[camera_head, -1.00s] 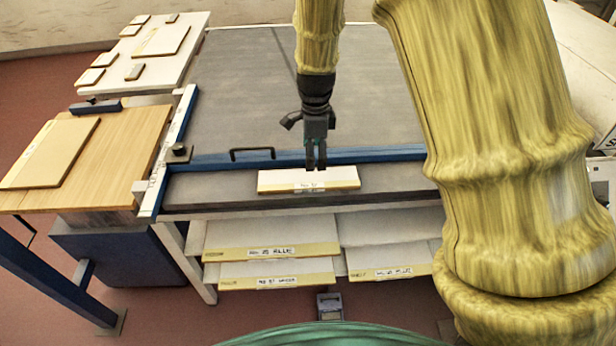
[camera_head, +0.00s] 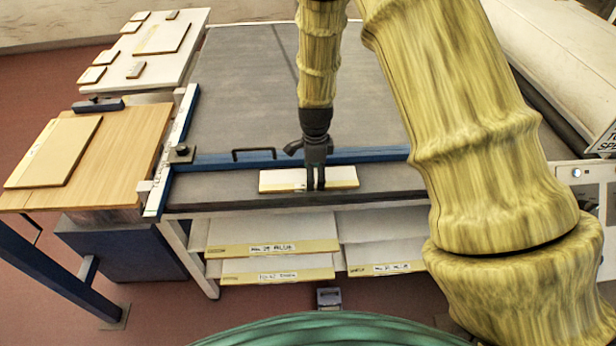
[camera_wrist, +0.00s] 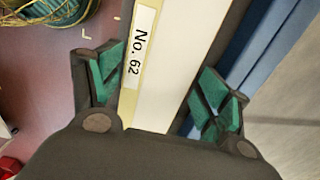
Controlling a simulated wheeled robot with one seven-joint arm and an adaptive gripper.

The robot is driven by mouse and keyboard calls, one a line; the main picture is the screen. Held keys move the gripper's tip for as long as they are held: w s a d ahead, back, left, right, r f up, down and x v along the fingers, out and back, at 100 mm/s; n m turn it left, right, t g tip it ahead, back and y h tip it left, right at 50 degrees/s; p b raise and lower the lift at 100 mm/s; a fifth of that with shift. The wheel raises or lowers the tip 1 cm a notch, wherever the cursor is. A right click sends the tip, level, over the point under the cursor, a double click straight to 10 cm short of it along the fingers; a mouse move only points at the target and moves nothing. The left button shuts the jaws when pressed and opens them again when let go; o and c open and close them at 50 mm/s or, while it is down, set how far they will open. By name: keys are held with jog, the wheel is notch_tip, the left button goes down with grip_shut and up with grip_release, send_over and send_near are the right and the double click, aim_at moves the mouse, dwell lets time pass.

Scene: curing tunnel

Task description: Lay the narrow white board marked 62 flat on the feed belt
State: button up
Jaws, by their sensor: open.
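The narrow white board marked No. 62 (camera_head: 284,180) lies flat on the dark front strip of the large grey table, in front of the blue rail. Its near edge is pale yellow. In the wrist view the board (camera_wrist: 180,65) runs between the fingers with its "No. 62" label readable. My gripper (camera_head: 316,186) points down over the board's right half. In the wrist view my gripper (camera_wrist: 160,90) is open, with one green-padded finger on each side of the board and a gap on each side. The fingers hide part of the board in the head view.
A blue rail (camera_head: 215,162) with a black handle (camera_head: 254,154) crosses behind the board. The wide grey surface (camera_head: 245,85) beyond is clear. Shelves with labelled boards (camera_head: 270,248) are below. A wooden side table (camera_head: 130,150) stands at left, a white table (camera_head: 185,60) behind it.

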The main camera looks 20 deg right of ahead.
jog(key=shift+f, duration=0.45)
jog(key=c, duration=0.9)
jog(key=shift+o, duration=0.2)
jog(key=shift+r, duration=0.15)
